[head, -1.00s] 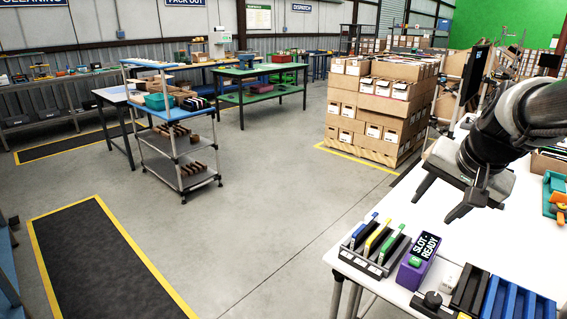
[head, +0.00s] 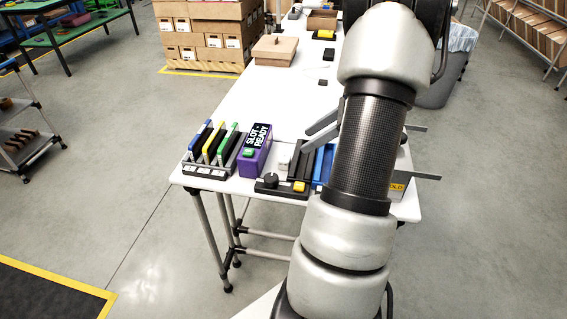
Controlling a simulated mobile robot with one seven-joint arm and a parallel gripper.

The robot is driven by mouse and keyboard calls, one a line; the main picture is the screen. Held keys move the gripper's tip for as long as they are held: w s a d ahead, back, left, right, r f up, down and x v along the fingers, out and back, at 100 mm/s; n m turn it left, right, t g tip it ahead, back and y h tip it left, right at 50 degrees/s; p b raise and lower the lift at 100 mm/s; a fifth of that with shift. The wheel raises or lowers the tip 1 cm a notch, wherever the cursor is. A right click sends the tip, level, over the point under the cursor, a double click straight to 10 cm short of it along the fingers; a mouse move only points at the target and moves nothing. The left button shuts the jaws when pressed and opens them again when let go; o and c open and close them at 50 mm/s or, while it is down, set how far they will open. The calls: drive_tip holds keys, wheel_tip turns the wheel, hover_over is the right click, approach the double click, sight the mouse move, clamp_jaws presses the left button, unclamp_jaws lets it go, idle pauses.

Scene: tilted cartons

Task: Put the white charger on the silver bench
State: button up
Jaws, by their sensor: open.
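A small white block (head: 283,162), which may be the white charger, stands near the front of a bench, between a purple box and a dark rack. It is too small to identify surely. The bench (head: 245,100) has a white top and silver-grey tube legs; no other bench in view is clearly silver. My gripper (head: 306,142) is mostly hidden behind my arm. Two grey fingers show apart at the arm's left, near the dark and blue racks, with nothing visible between them. I cannot tell their height above the bench.
A rack of blue, yellow and green items (head: 212,150), a purple SLOT-READY box (head: 255,150), a black control box with a knob (head: 270,182) and a blue rack (head: 322,165) crowd the front edge. A cardboard box (head: 275,50) stands farther back. The bench middle is mostly clear.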

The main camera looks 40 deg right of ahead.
sight(284, 157)
drive_tip(key=x, duration=0.6)
drive_tip(key=shift+w+a+f+b, duration=0.2)
drive_tip(key=shift+f+b, duration=0.1)
drive_tip(key=shift+b, duration=0.1)
drive_tip(key=x, duration=0.2)
drive_tip(key=b+x, duration=0.1)
drive_tip(key=x, duration=0.1)
drive_tip(key=shift+s+a+f, duration=0.2)
drive_tip(key=shift+a+f, duration=0.1)
drive_tip(key=shift+w+a+f, duration=0.15)
drive_tip(key=shift+w+f, duration=0.1)
drive_tip(key=shift+w, duration=0.05)
clamp_jaws()
